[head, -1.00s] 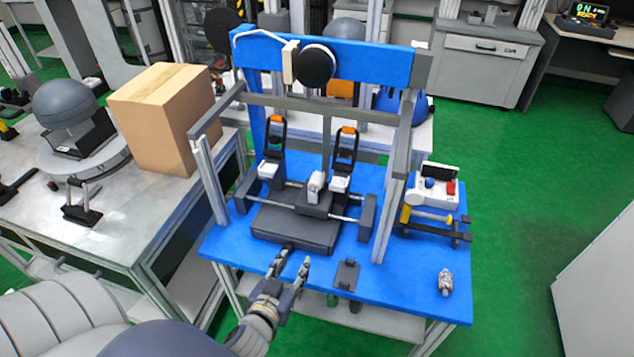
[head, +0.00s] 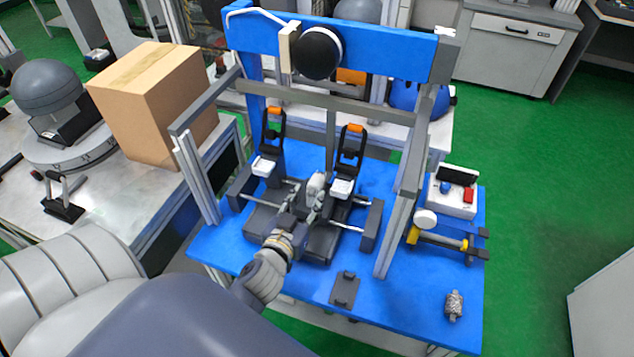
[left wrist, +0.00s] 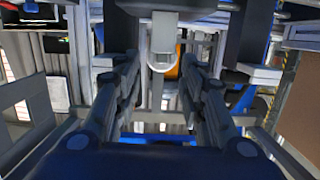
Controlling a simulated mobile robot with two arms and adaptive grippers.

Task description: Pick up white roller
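The white roller (head: 316,184) stands upright in the middle of the dark fixture (head: 318,243) on the blue table, between the two black clamps with orange tips. In the left wrist view, a white rounded piece that looks like the roller (left wrist: 163,52) shows at the top, centred between the fingers. My left gripper (head: 306,207) is right in front of the roller at the fixture. Its fingers (left wrist: 160,92) are spread apart with a gap between them, and nothing is clearly gripped. The roller's lower part is partly hidden in the head view. My right gripper is not seen.
A grey and blue frame surrounds the fixture, with a post (head: 400,200) on the right and a black disc (head: 320,53) above. A button box (head: 453,198), a metallic part (head: 454,305) and a black plate (head: 345,289) are on the right. A cardboard box (head: 155,105) stands left.

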